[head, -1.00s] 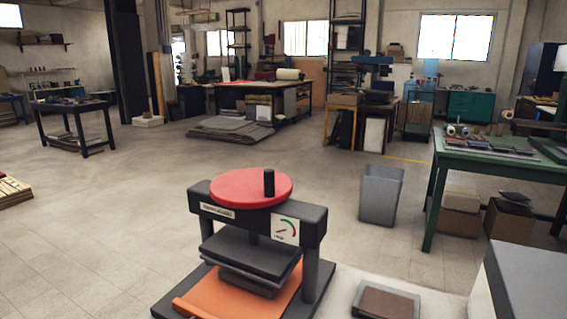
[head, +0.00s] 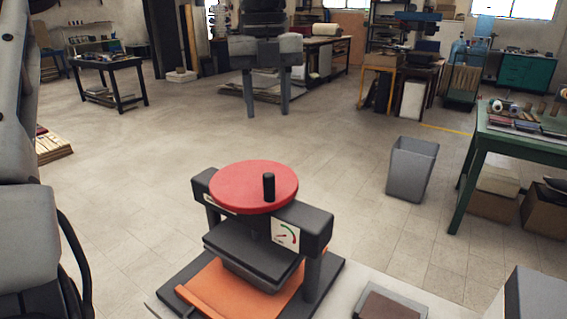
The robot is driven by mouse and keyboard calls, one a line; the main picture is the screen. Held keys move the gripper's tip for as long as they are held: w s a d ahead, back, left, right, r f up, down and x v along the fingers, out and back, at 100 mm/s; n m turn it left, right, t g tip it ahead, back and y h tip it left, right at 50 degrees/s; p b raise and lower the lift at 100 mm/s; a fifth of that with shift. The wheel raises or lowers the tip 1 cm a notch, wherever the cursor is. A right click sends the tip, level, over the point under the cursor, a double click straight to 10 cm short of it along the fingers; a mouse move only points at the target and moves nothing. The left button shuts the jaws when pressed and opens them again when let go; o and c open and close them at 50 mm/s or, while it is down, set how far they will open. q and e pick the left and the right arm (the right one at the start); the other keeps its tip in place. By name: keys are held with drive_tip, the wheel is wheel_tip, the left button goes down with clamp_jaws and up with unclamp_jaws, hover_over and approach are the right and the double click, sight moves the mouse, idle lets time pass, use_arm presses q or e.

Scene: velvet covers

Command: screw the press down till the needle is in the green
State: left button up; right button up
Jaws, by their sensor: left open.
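The press has a dark frame (head: 318,226) with a round red wheel (head: 240,183) on top. A black upright knob (head: 268,187) stands on the wheel's right part. A small white gauge (head: 286,233) with a coloured arc is on the front of the crossbeam. Its needle seems to point left, away from the green at the right, but it is tiny. A dark plate (head: 252,250) hangs under the beam above an orange sheet (head: 222,287). My left gripper (head: 267,101) is open and empty, fingers down, above and beyond the wheel. My right gripper is not in view.
A grey bin (head: 412,168) stands on the floor to the right, near a green table (head: 515,140) with rolls and tools. A brown block in a grey tray (head: 390,303) lies right of the press. My left arm fills the left edge.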

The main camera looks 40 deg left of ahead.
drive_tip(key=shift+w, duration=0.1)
use_arm(q)
hover_over(268, 174)
wheel_tip(268, 174, down, 10)
drive_tip(key=shift+s+r, duration=0.1)
drive_tip(key=shift+r, duration=0.15)
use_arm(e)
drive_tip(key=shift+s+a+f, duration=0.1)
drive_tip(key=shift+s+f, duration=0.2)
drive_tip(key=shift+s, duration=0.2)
use_arm(q)
wheel_tip(268, 174, down, 5)
drive_tip(key=b, duration=0.2)
drive_tip(key=shift+r+b, duration=0.2)
drive_tip(key=shift+b, duration=0.2)
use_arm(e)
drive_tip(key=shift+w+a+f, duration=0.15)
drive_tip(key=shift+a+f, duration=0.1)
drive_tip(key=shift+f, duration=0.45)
use_arm(q)
drive_tip(key=shift+f, duration=0.6)
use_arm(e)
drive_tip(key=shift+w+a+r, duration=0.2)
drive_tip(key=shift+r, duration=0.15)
use_arm(q)
drive_tip(key=shift+c, duration=0.3)
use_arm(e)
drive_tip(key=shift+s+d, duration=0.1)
